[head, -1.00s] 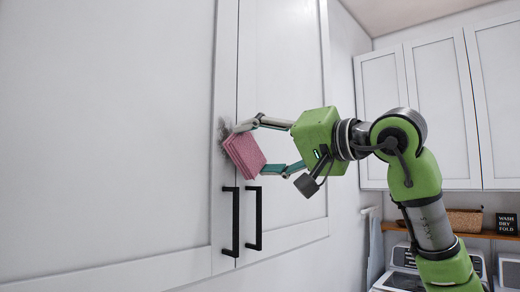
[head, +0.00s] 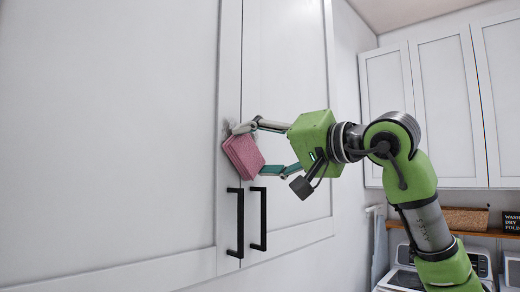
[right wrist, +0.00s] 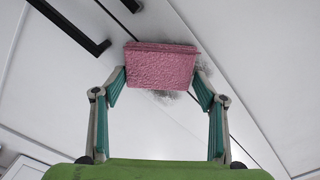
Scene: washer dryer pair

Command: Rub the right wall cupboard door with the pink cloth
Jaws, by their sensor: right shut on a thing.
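The pink cloth (head: 243,157), a thick folded pad, is held in my right gripper (head: 254,150). In the right wrist view the cloth (right wrist: 160,66) sits between the two fingertips, tilted in the head view. It lies against or very close to the tall white cupboard front, near the seam between its left door (head: 110,130) and right door (head: 285,80), above the handles. A dark grey smudge (head: 226,128) shows beside the cloth, on the stile left of the seam; grey marks (right wrist: 165,95) also show around it in the right wrist view. My left gripper is out of view.
Two black bar handles (head: 263,220) stick out just below the cloth. Several white cupboard doors (head: 445,100) hang on the back wall at right. Below them are a wooden shelf (head: 480,233) with a basket (head: 465,219) and white machines.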

